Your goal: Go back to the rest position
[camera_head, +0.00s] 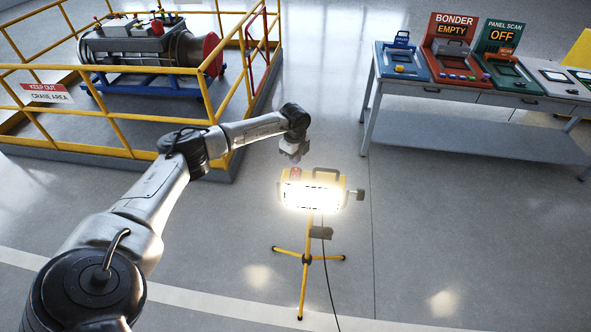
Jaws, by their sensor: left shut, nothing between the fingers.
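My left arm reaches in from the left. Its gripper (294,158) points down just above the top left part of a lit work lamp (313,176). The left gripper is small in the view; it is shut with nothing held. The lamp is yellow with a bright panel, a dark top handle and a knob on its right side. It stands upright on a yellow tripod (308,258). I cannot tell whether the fingertips touch the lamp. My right gripper is not in view.
A yellow railing (120,141) with a "KEEP OUT CRANE AREA" sign (47,93) encloses machinery at the upper left. A bench (470,98) with several coloured panels stands at the upper right. A dark cable (328,285) runs down from the lamp. Floor (450,220) at right is clear.

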